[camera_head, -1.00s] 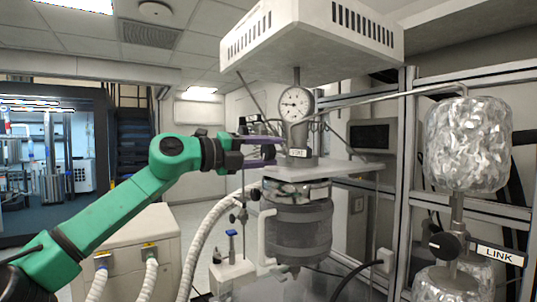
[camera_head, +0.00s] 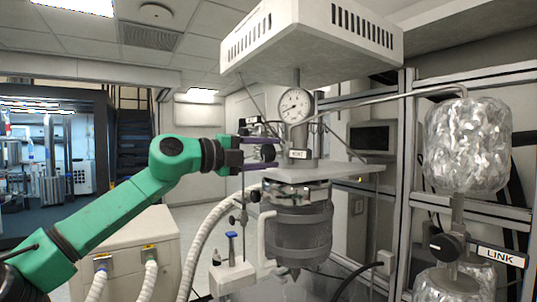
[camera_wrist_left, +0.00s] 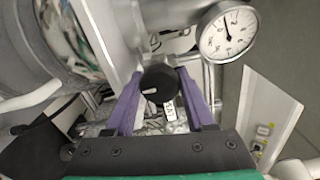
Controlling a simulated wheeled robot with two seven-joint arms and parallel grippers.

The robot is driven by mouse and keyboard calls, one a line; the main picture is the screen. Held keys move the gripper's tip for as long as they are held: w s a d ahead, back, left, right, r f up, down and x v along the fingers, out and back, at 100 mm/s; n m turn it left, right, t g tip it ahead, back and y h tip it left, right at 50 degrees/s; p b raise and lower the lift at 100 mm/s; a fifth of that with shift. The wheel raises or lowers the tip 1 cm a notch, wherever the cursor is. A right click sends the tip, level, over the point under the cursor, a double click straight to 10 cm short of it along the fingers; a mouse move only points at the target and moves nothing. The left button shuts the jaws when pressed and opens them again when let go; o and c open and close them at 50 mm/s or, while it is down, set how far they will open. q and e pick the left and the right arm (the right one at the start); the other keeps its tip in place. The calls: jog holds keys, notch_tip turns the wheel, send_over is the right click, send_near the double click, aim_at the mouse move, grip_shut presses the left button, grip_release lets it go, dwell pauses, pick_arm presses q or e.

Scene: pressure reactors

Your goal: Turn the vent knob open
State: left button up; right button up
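The black vent knob (camera_wrist_left: 158,82) with a white pointer mark shows between the purple fingers of my left gripper (camera_wrist_left: 159,76) in the left wrist view. Its mark points toward the left of that view. A small white tag (camera_wrist_left: 170,110) hangs by the knob, its text hard to read. In the head view my left gripper (camera_head: 268,153) reaches the reactor head from the left, its fingers apart above and below the knob (camera_head: 267,152). Whether either finger touches the knob cannot be told. My right gripper is not in view.
A round pressure gauge (camera_head: 296,106) stands just above, beside the gripper. The reactor vessel (camera_head: 300,228) hangs below a pale plate (camera_head: 300,175). A white hood (camera_head: 315,45) is overhead. A foil-wrapped vessel (camera_head: 467,145) and LINK label (camera_head: 500,256) are at right.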

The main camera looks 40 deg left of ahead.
pick_arm(q)
jog(key=o, duration=0.4)
jog(key=b+v, duration=0.1)
jog(key=v, duration=0.1)
jog(key=b+v, duration=0.4)
jog(key=shift+s+a+f, duration=0.15)
jog(key=shift+s+f, duration=0.15)
jog(key=shift+f, duration=0.1)
jog(key=b, duration=0.3)
send_near(264, 157)
jog(key=v, duration=0.1)
jog(key=r+v, duration=0.1)
jog(key=v, duration=0.1)
jog(key=shift+s, duration=0.35)
jog(key=shift+f, duration=0.1)
